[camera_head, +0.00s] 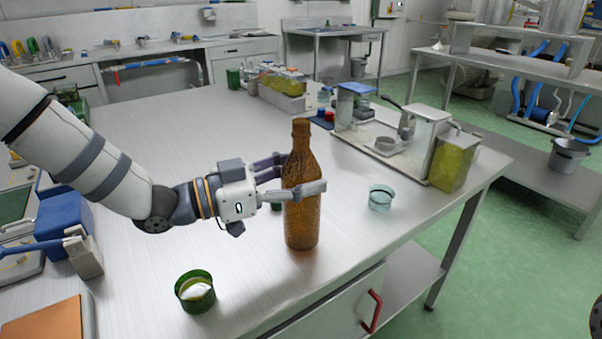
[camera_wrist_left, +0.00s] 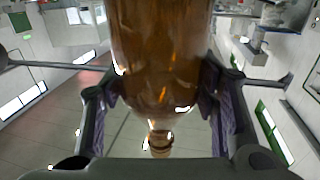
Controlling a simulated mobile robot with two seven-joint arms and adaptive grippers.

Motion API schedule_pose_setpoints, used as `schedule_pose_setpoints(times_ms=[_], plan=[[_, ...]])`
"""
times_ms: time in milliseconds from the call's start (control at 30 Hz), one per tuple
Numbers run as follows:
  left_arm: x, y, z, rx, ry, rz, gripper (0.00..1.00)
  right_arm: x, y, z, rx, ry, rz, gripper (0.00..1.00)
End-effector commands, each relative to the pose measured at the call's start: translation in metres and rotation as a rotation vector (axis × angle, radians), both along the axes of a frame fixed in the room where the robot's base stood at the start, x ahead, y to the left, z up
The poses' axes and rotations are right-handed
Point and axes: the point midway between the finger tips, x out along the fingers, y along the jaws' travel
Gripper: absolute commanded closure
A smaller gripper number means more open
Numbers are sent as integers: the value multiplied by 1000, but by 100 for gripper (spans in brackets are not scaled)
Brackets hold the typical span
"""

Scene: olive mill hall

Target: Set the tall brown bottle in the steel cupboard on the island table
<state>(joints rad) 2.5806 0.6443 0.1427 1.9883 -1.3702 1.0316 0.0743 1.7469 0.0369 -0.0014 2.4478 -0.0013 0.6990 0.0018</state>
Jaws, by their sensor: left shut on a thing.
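The tall brown bottle (camera_head: 301,218) is upright at the near part of the steel island table (camera_head: 225,130). Its base appears to be on the tabletop or very close to it; I cannot tell which. My left gripper (camera_head: 291,178) is shut around the bottle's upper body from the left. In the left wrist view the bottle (camera_wrist_left: 162,55) fills the space between the fingers (camera_wrist_left: 162,105) of the left gripper. My right gripper is not in view. I cannot make out the steel cupboard for certain.
A green cup (camera_head: 196,306) stands in front left of the bottle, and a clear glass cup (camera_head: 380,206) to its right. A metal apparatus (camera_head: 437,130) with a yellow-green container (camera_head: 453,163) stands farther right. A red handle (camera_head: 371,311) is below the table edge.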

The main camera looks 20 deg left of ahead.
Motion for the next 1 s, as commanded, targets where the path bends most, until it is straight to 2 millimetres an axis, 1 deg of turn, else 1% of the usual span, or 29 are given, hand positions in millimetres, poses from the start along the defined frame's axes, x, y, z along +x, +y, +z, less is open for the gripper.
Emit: schedule_pose_setpoints(times_ms=[33, 167, 900, 933, 967, 1000], plan=[[0, 0, 3, -3, -5, 0, 100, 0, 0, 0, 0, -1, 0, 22], [0, 0, 2, -3, -5, 0, 100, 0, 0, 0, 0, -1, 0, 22], [1, 0, -10, -3, -4, 0, 100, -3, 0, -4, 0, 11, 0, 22], [0, 0, -9, -3, -5, 0, 39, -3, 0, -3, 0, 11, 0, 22], [0, 0, -9, -3, -5, 0, 32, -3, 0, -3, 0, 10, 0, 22], [0, 0, -9, -2, -5, 0, 23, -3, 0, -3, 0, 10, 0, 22]])
